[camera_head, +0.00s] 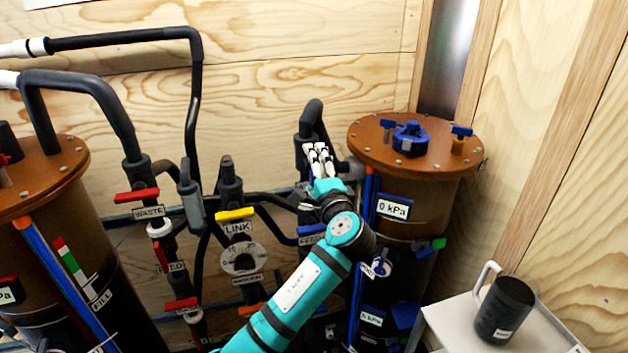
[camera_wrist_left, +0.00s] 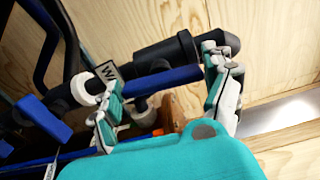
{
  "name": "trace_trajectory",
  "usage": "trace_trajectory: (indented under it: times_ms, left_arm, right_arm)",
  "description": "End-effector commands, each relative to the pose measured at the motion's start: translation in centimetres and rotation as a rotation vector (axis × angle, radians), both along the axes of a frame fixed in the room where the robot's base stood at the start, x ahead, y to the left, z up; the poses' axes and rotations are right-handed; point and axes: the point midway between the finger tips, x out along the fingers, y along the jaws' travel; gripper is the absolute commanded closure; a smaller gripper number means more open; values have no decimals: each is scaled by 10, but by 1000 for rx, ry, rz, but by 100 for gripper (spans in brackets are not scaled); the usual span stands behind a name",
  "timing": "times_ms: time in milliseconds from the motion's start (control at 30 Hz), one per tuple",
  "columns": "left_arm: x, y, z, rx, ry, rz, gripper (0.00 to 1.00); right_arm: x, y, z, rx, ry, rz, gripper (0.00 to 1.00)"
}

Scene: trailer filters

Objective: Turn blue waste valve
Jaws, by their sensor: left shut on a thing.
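My left gripper (camera_head: 319,158) is at the pipe beside the right-hand tank in the head view, and its fingers cover the valve there. In the left wrist view, the blue waste valve handle (camera_wrist_left: 160,80) lies between the fingers of my left gripper (camera_wrist_left: 162,98). One finger is at each end of the handle, and the gripper is shut on it. The handle lies roughly along the black pipe (camera_wrist_left: 158,57). A partly hidden label starting "WA" (camera_wrist_left: 108,73) is beside it. My right gripper is in neither view.
The right tank (camera_head: 415,190) has a brown lid with a blue cap (camera_head: 410,138). Another blue handle (camera_head: 311,229) is close below my wrist. Red-handled (camera_head: 137,195) and yellow-handled (camera_head: 235,214) valves are left. A dark mug (camera_head: 503,310) stands on a shelf (camera_head: 455,325) at right.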

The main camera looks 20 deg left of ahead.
Motion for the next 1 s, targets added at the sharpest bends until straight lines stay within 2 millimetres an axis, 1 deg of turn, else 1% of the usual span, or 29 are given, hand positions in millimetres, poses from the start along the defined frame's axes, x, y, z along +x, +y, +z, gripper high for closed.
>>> trace_trajectory:
  times_ms: [33,200,767,800,900,1000]
  left_arm:
    - [0,0,-3,-19,-12,1,49]
    - [0,0,-2,-60,-41,0,49]
    - [0,0,-1,-86,-55,0,49]
    - [0,0,-1,-86,-55,0,13]
    - [0,0,-1,-84,-56,0,0]
    - [0,0,-1,-83,-55,0,0]
  right_arm:
    - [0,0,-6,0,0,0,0]
    - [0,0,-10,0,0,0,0]
    - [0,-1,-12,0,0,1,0]
    - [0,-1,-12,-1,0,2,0]
    - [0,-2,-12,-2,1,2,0]
    - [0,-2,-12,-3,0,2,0]
